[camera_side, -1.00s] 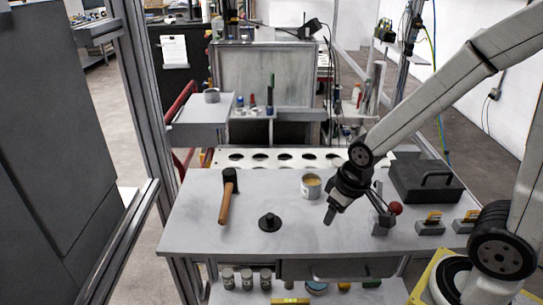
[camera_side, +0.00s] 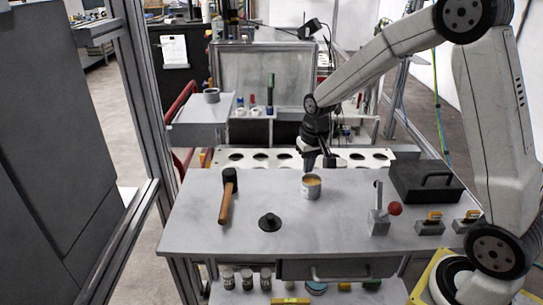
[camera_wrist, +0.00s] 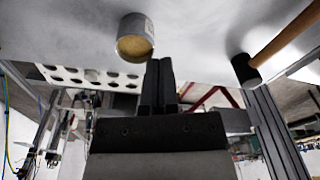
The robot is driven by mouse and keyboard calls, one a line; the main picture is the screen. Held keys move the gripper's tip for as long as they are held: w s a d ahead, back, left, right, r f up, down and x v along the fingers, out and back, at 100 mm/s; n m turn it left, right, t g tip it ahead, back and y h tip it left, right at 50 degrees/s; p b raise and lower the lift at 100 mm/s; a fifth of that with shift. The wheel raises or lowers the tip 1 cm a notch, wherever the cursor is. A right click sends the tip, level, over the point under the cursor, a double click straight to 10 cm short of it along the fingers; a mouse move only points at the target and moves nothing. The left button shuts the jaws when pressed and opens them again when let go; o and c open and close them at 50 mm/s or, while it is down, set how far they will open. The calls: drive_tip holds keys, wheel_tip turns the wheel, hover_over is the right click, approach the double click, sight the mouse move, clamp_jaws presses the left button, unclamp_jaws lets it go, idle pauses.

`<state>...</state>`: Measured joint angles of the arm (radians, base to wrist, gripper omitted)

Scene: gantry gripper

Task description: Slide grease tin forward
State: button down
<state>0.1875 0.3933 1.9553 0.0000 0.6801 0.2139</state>
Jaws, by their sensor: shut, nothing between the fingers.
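The grease tin (camera_side: 311,187) is a small open can with a pale label and yellow grease inside. It stands upright on the grey workbench (camera_side: 340,235), near its far edge. In the wrist view the tin (camera_wrist: 135,40) shows left of the fingers, its open mouth toward the camera. My gripper (camera_side: 309,168) is shut and empty, pointing down just behind the tin at the bench's far edge. In the wrist view the closed fingers (camera_wrist: 158,66) lie side by side. I cannot tell whether they touch the tin.
A hammer (camera_side: 228,196) lies left on the bench, with a black round knob piece (camera_side: 269,222) in front. A red-knobbed lever (camera_side: 380,220), clamps and a dark handled box (camera_side: 426,182) stand right. A white rack with holes (camera_side: 352,158) lies behind the bench.

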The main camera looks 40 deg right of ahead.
sight(314, 213)
drive_tip(key=w+d+f+m+g, duration=0.1)
drive_tip(key=w+d+m, duration=0.3)
drive_tip(key=w+d, duration=0.4)
drive_tip(key=d, duration=0.3)
drive_tip(key=shift+w+d+f, duration=0.15)
drive_tip(key=shift+d+f, duration=0.05)
drive_tip(key=shift+f, duration=0.15)
drive_tip(key=shift+f, duration=0.15)
wheel_tip(314, 213, down, 10)
drive_tip(key=shift+r, duration=0.1)
drive_tip(key=shift+s+a, duration=1.4)
drive_tip(key=shift+a, duration=0.05)
drive_tip(key=shift+s+a, duration=0.1)
drive_tip(key=s+a, duration=0.8)
drive_tip(key=shift+s+a, duration=0.3)
drive_tip(key=shift+s, duration=0.05)
